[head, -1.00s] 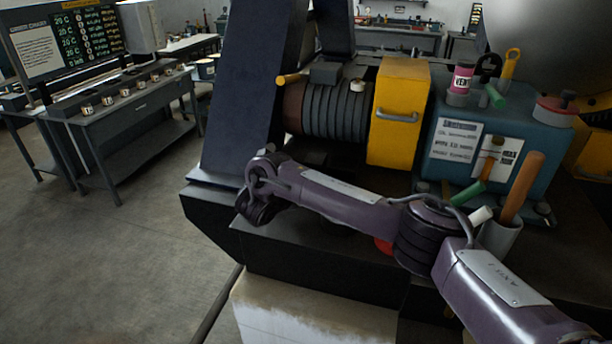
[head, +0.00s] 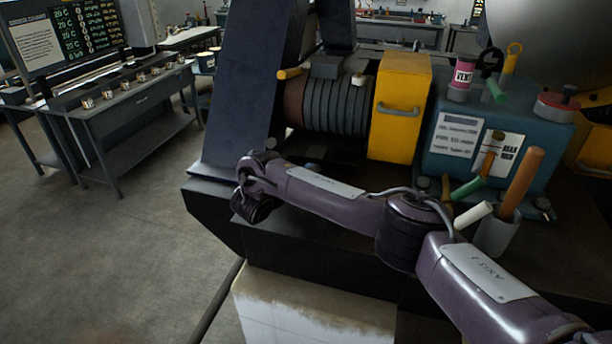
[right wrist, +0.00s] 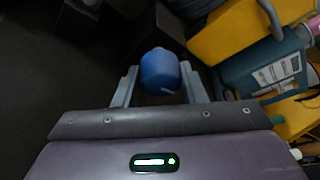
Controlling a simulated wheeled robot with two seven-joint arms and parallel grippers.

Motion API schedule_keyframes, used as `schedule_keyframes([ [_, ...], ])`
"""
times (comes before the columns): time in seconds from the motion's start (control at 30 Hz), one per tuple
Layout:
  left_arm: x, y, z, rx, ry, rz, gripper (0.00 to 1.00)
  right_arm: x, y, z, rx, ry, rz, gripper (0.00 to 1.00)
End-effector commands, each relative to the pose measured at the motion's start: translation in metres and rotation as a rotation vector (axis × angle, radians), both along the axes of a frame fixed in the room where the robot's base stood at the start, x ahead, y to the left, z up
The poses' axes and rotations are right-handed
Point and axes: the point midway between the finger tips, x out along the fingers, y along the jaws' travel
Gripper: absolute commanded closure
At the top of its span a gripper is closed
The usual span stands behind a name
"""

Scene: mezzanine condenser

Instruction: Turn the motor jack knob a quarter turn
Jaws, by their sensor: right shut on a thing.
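A blue rounded knob (right wrist: 160,70) with a small pale mark on its lower side sits between the fingers of my right gripper (right wrist: 159,72) in the right wrist view. The two grey fingers stand on either side of it, and the gripper is shut on it. In the head view my right arm reaches in from the lower right, in front of the ribbed motor (head: 336,106). The gripper's fingers cannot be made out there. A small bluish patch (head: 313,167) behind the arm may be the knob. My left gripper is not in view.
A yellow guard (head: 398,135) stands right of the motor, then a blue-green box (head: 455,165) with labels. A cup (head: 493,238) with tool handles stands near my arm. A dark sloping beam (head: 248,90) rises left of the motor. Open floor lies at the left.

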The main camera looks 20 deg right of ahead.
Motion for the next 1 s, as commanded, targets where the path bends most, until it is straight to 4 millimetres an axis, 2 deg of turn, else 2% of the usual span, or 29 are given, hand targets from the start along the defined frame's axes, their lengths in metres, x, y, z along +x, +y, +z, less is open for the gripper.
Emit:
schedule_keyframes([
  [0.03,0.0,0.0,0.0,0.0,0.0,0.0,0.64,0.0,0.0,-0.001,0.001,0.001,0.0,0.85],
  [0.07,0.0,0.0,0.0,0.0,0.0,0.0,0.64,0.0,0.0,-0.001,0.001,0.001,0.0,0.61],
  [0.23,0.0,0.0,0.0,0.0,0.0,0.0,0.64,0.0,0.0,-0.001,0.001,0.0,0.0,0.41],
  [0.63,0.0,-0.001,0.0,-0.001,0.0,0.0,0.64,-0.004,0.005,0.0,0.002,0.002,0.001,0.41],
  [1.0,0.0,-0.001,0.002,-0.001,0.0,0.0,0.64,-0.031,0.041,0.009,0.009,0.003,0.004,0.41],
])
